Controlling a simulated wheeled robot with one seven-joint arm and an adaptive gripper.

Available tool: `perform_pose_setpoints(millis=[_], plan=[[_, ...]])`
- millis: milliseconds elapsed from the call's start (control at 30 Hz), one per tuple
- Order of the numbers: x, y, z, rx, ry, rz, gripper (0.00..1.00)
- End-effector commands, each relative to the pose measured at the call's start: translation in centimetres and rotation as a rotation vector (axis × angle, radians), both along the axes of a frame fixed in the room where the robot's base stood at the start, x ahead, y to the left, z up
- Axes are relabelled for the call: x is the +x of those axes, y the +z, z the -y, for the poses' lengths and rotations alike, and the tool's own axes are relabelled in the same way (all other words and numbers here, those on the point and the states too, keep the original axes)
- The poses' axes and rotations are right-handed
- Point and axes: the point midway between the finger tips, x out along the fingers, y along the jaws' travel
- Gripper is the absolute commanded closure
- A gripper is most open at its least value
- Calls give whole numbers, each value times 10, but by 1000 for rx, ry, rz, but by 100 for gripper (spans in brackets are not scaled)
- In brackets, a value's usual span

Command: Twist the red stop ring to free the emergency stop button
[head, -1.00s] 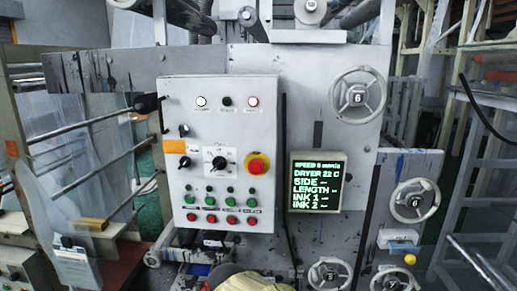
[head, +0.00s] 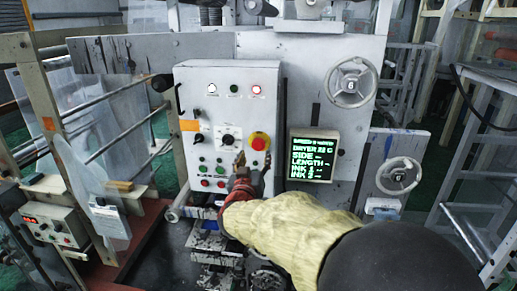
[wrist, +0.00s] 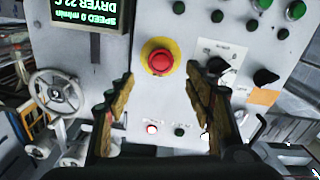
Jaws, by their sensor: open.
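The emergency stop button (head: 258,144) is a red knob on a yellow base, on the right part of the grey control panel (head: 235,80). In the wrist view the red stop button (wrist: 158,60) lies beyond and between the spread fingers, upside down in the picture. My gripper (head: 251,163) is open and empty, in front of the panel just below the button in the head view. In the wrist view my gripper (wrist: 160,90) shows both fingers apart, with a gap to the button. My gripper and arm hide some lower panel buttons.
A black selector knob (head: 228,140) on a white plate sits left of the button. Green and red push buttons (head: 204,171) are below. A display (head: 313,155) with green text stands to the right. A handwheel (head: 351,82) is at the upper right.

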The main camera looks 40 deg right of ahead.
Motion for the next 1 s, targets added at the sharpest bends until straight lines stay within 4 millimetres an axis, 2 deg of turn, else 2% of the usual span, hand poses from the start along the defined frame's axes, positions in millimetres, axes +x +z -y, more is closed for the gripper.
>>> perform_pose_setpoints(millis=[533, 933, 1000], plan=[[45, 0, 51, -4, 3, -11, 47], [51, -1, 58, -4, 4, -9, 47], [51, -1, 58, -4, 4, -9, 50]])
